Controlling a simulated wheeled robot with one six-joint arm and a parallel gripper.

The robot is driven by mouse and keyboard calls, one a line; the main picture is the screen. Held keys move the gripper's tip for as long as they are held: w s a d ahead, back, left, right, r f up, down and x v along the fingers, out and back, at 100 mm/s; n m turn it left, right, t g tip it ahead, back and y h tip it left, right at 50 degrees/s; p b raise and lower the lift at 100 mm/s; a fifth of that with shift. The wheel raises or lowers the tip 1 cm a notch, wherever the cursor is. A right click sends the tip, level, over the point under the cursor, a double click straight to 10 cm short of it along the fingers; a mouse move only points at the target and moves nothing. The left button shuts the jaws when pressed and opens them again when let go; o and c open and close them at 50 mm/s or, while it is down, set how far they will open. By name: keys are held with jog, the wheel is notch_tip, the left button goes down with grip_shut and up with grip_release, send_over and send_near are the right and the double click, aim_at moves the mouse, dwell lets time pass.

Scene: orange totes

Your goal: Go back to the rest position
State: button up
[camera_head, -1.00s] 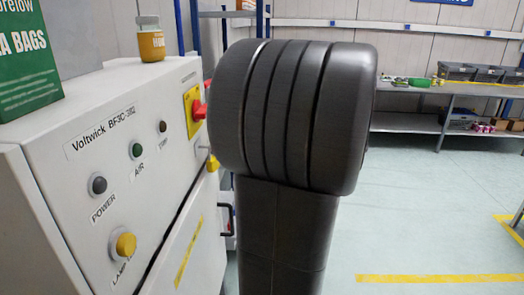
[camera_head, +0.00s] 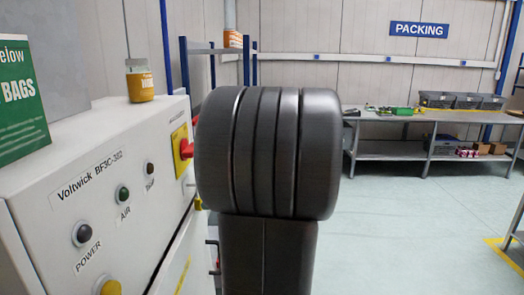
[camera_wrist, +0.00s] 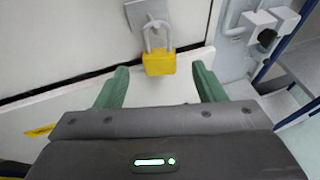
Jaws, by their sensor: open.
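My gripper (camera_wrist: 158,88) shows in the wrist view with its two green fingers spread apart. It is open, with nothing held between the fingers. A yellow padlock (camera_wrist: 159,64) hangs from a grey hasp on the white cabinet, beyond the fingertips and between them in the picture. I cannot tell how far it is from them. In the head view my dark grey arm (camera_head: 268,155) stands in the middle, and my gripper is hidden there.
A white machine cabinet (camera_head: 95,195) labelled Voltwick BF3C-302 stands close on the left, with a red switch (camera_head: 185,148). An orange jar (camera_head: 140,82) and a green box (camera_head: 18,98) sit on top. A packing bench (camera_head: 395,116) is at the back right.

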jog(key=x, duration=0.4)
jog(key=shift+a, duration=0.15)
jog(key=shift+s, duration=0.15)
